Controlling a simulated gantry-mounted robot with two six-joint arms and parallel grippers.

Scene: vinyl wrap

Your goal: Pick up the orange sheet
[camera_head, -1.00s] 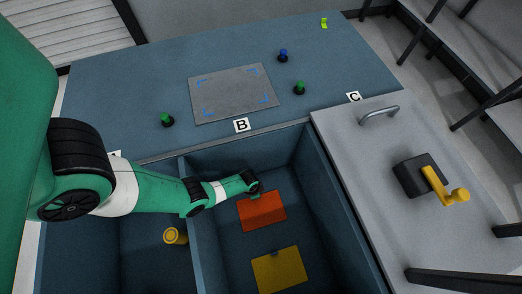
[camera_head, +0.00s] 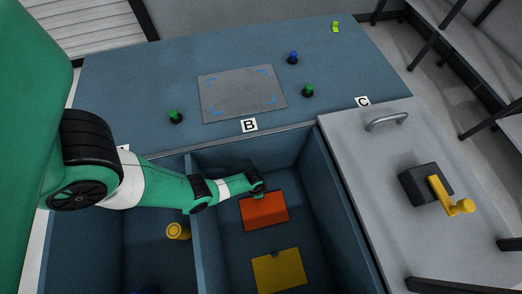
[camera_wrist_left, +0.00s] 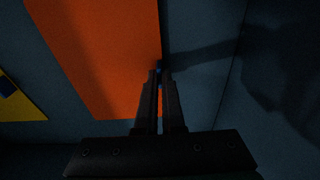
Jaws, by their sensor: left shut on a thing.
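The orange sheet (camera_head: 264,211) lies in the middle bin, under label B, toward its far end. My left gripper (camera_head: 260,194) reaches into this bin from the left and is at the sheet's far edge. In the left wrist view the orange sheet (camera_wrist_left: 105,50) fills the upper left, and the left gripper's fingertips (camera_wrist_left: 160,72) are close together at its edge, shut on it. A small blue tab shows between the tips. My right gripper is not in view.
A yellow sheet (camera_head: 279,271) lies nearer in the same bin. A yellow cylinder (camera_head: 178,232) stands in the left bin. Bin walls (camera_head: 205,240) rise on both sides. A grey lid (camera_head: 380,165) with a handle (camera_head: 387,121) is at the right.

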